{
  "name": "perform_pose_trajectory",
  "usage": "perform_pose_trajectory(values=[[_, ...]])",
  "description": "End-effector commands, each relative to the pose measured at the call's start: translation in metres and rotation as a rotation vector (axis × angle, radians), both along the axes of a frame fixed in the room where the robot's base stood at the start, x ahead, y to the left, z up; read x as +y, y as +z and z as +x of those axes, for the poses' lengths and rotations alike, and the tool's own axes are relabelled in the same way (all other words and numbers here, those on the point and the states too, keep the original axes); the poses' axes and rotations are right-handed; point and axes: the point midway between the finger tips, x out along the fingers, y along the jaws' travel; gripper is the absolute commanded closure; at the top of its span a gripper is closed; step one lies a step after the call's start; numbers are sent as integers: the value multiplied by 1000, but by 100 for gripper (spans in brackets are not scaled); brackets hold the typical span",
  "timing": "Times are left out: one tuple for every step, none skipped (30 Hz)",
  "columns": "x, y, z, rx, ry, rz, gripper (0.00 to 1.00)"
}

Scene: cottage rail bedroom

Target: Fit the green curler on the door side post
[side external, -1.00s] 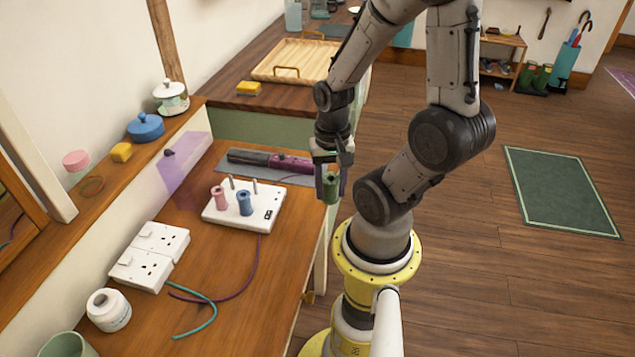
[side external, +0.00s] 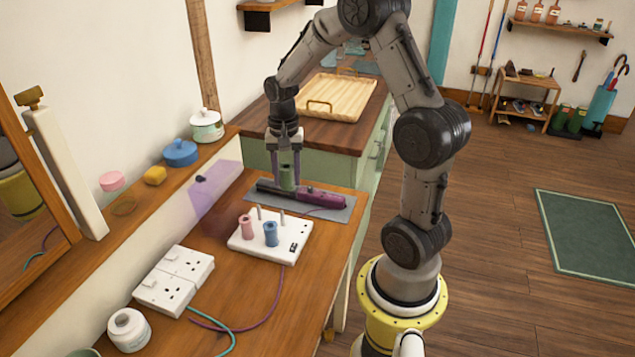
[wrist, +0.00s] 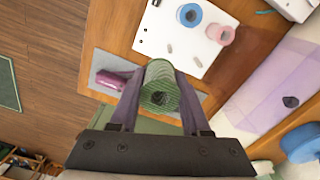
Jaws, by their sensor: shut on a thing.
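My gripper (side external: 287,172) is shut on the green curler (side external: 288,180). It holds the curler upright, in front of or above the hair straightener at the back of the desk. In the wrist view the green curler (wrist: 160,88) sits between the two fingers. The white board (side external: 240,244) carries a pink curler (side external: 247,226) and a blue curler (side external: 270,234) on its near side. Two bare posts stand behind them, a left one (side external: 260,212) and a right one (side external: 282,218). The wrist view shows the bare posts (wrist: 169,48) beyond the held curler, clear of it.
The purple and black straightener (side external: 322,198) lies on a grey mat (side external: 335,211) just behind the board. White sockets (side external: 175,278), a white spool (side external: 128,330) and cables lie nearer. A wooden tray (side external: 335,98) is on the counter behind. The desk's right side is mostly clear.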

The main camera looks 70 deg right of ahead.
Motion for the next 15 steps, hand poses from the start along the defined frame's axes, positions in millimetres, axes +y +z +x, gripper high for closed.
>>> perform_pose_trajectory(values=[[2,-7,9,3,16,1,100],[3,-11,12,3,23,1,100],[5,-15,16,3,33,1,100],[7,-19,16,3,38,2,100],[8,-21,17,1,43,1,100],[10,-24,17,0,46,0,100],[11,-25,16,0,48,0,100],[11,-25,17,-1,50,-1,100],[12,-25,17,-1,52,-1,100],[12,-25,17,-2,52,-1,100],[12,-25,17,-2,52,-1,100],[12,-25,17,-2,52,-1,100],[12,-25,17,-2,52,-1,100],[12,-25,17,-1,52,-1,100],[12,-25,17,-1,52,-1,100]])
